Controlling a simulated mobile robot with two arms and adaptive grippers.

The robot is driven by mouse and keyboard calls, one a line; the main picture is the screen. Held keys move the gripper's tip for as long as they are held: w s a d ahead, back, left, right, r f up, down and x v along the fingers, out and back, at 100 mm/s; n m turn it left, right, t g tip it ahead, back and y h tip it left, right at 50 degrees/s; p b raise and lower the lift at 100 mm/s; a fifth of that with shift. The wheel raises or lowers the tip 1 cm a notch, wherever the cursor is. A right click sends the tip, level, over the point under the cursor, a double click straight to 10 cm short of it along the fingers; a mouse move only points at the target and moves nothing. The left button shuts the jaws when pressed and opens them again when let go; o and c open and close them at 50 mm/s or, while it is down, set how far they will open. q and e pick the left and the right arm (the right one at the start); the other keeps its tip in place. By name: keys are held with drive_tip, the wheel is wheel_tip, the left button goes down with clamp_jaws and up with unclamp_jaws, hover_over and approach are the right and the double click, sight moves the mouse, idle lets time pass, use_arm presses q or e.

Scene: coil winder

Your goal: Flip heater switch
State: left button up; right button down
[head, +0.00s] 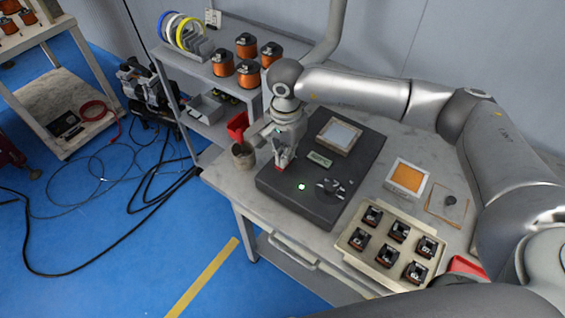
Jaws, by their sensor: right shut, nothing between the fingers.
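A dark grey bench unit (353,175) lies on the table. On its top are a lit green lamp (301,187), a small display (319,159), a black knob-like part (330,188) and a light framed plate (339,137). My right gripper (281,165) points down over the unit's left end, fingers shut with nothing between them. A small red patch shows right at the fingertips; I cannot tell whether it is the heater switch, and the gripper hides most of that spot. Whether the fingertips touch the unit is unclear. My left gripper is not in view.
A cup (243,156) and a red part (238,126) stand close left of my right gripper. A tray (350,239) of several small coils and an orange-topped box (407,178) sit right of the unit. A shelf (203,67) with copper spools stands behind.

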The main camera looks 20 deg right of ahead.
drive_tip(key=shift+s+f, duration=0.1)
drive_tip(key=shift+f, duration=0.05)
drive_tip(key=shift+r+p, duration=0.35)
drive_tip(key=shift+r, duration=0.4)
drive_tip(key=shift+r+p, duration=1)
drive_tip(key=shift+r, duration=1.8)
drive_tip(key=shift+f, duration=0.1)
